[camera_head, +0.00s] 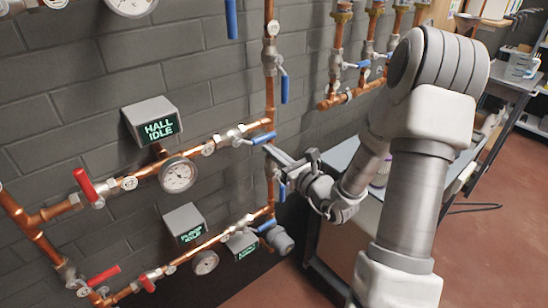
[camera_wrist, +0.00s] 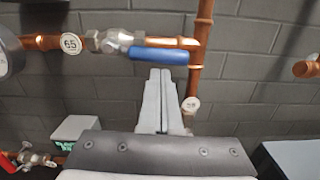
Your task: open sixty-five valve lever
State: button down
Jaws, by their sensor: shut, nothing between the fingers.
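The round tag reading 65 (camera_wrist: 71,43) hangs on a horizontal copper pipe in the wrist view. To its right is a metal valve body (camera_wrist: 115,40) with a blue lever (camera_wrist: 159,55), which lies roughly along the pipe. The same blue lever shows in the head view (camera_head: 263,138) at the right end of the upper pipe. My gripper (camera_wrist: 160,73) is shut and empty, its fingertips just below the lever in the wrist view. It also shows in the head view (camera_head: 269,149), close to the lever; I cannot tell whether they touch.
A vertical copper pipe (camera_wrist: 198,60) stands just right of the lever. A box reading HALL IDLE (camera_head: 160,124) and a gauge (camera_head: 178,175) sit left. A red lever (camera_head: 88,187) is farther left. Another blue-lever valve (camera_head: 266,225) lies below. A table (camera_head: 340,160) stands right.

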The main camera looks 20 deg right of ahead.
jog(key=shift+r, duration=0.15)
jog(key=shift+w+d+r+n, duration=0.1)
jog(key=shift+w+r+n, duration=0.1)
jog(key=shift+r+n, duration=0.4)
jog(key=shift+r, duration=0.1)
